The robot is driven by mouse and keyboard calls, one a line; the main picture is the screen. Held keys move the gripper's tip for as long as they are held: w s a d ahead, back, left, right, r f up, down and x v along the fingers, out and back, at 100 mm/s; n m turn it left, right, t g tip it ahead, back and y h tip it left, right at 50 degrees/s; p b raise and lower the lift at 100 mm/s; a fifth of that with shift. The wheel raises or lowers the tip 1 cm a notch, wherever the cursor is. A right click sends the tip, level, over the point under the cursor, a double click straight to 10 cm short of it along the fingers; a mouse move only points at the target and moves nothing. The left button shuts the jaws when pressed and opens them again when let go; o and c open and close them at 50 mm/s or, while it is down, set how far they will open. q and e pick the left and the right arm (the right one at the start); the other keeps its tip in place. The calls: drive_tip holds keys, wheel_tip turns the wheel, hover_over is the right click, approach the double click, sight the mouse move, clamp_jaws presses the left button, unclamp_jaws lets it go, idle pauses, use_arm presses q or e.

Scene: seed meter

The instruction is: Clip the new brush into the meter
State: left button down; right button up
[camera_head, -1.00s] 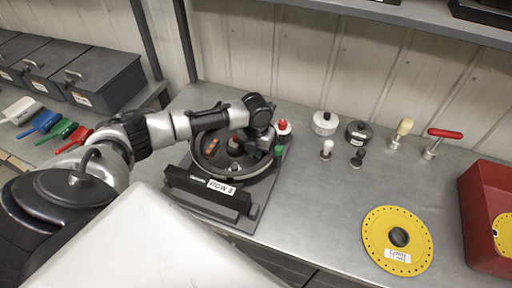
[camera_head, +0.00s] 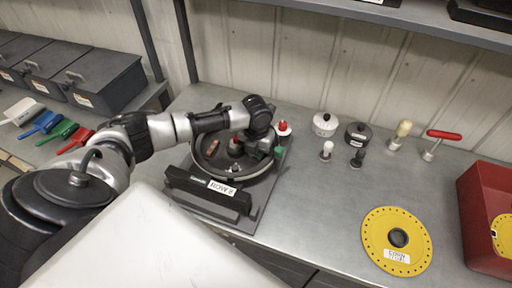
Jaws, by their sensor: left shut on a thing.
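The meter (camera_head: 222,190) is a round, dark open housing on a dark base, with a label on its front block. My left arm reaches over it from the left. My left gripper (camera_head: 262,150) points down at the right side of the housing, close to its rim. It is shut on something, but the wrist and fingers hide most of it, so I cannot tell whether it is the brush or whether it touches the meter. An orange-brown piece (camera_head: 213,147) lies inside the housing at the back left. A red-topped knob (camera_head: 235,145) shows near its middle. My right gripper is not in view.
A red-and-white piece (camera_head: 284,128) stands just behind the gripper. White (camera_head: 325,124) and black (camera_head: 358,134) pots, small knobs and a red-handled tool (camera_head: 443,134) stand at the back right. A yellow disc (camera_head: 380,255) lies at the front right, beside a red bin (camera_head: 480,215).

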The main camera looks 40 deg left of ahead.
use_arm(q)
drive_tip(key=shift+s+d+f, duration=0.1)
drive_tip(key=shift+s+f, duration=0.05)
drive_tip(key=shift+f, duration=0.1)
drive_tip(key=c, duration=1)
unclamp_jaws()
drive_tip(key=shift+d, duration=0.1)
drive_tip(key=shift+a, duration=0.25)
drive_tip(key=shift+c, duration=0.3)
drive_tip(key=shift+d+r, duration=0.1)
wheel_tip(320, 180, up, 10)
drive_tip(key=p, duration=0.9)
drive_tip(key=shift+f, duration=0.2)
